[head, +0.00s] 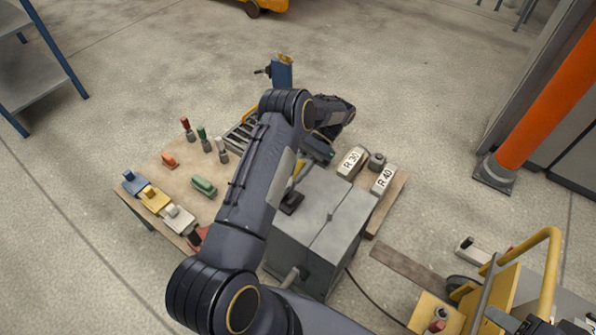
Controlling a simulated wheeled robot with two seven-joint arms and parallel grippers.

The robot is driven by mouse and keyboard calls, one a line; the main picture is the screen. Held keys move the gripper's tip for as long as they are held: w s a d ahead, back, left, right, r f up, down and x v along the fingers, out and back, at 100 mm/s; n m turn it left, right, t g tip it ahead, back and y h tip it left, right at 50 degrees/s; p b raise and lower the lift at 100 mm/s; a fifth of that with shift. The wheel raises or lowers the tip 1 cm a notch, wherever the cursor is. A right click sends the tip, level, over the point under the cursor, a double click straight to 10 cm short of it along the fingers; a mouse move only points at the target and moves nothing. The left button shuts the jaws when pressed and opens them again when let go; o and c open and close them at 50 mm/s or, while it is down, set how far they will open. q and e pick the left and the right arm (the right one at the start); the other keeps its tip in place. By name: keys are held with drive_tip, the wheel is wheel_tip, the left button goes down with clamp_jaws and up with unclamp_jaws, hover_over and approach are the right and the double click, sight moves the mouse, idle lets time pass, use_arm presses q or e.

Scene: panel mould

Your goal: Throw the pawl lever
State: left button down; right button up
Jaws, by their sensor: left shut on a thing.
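A grey metal box (325,222) stands at the table's middle right. A short yellow lever (298,172), which looks like the pawl lever, rises at its far left edge, near a black block (291,204) on the top. My left arm reaches over the box from below and bends back at the wrist. My left gripper (316,150) is dark, small in view and partly hidden by the arm. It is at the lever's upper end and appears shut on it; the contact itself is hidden. My right gripper is not in view.
Blue, yellow and white blocks (180,218) line the table's left edge. Several coloured-handled tools and a green block (203,187) stand behind them. Moulds marked R 30 (352,160) and R 40 (384,180) lie right. A yellow cart (505,300) stands lower right. A blue post (282,72) rises behind.

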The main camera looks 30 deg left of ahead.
use_arm(q)
drive_tip(key=c, duration=1.3)
unclamp_jaws()
drive_tip(key=shift+s+d+f, duration=0.1)
drive_tip(key=shift+s+d, duration=0.1)
drive_tip(key=shift+d, duration=0.05)
drive_tip(key=shift+o, duration=0.2)
drive_tip(key=shift+r, duration=0.25)
drive_tip(key=s+d+r+p, duration=0.3)
drive_tip(key=s+d+r, duration=0.4)
drive_tip(key=s+r, duration=0.5)
drive_tip(key=shift+d+r, duration=0.25)
drive_tip(key=shift+d, duration=0.05)
drive_tip(key=shift+s, duration=0.1)
drive_tip(key=shift+r, duration=0.1)
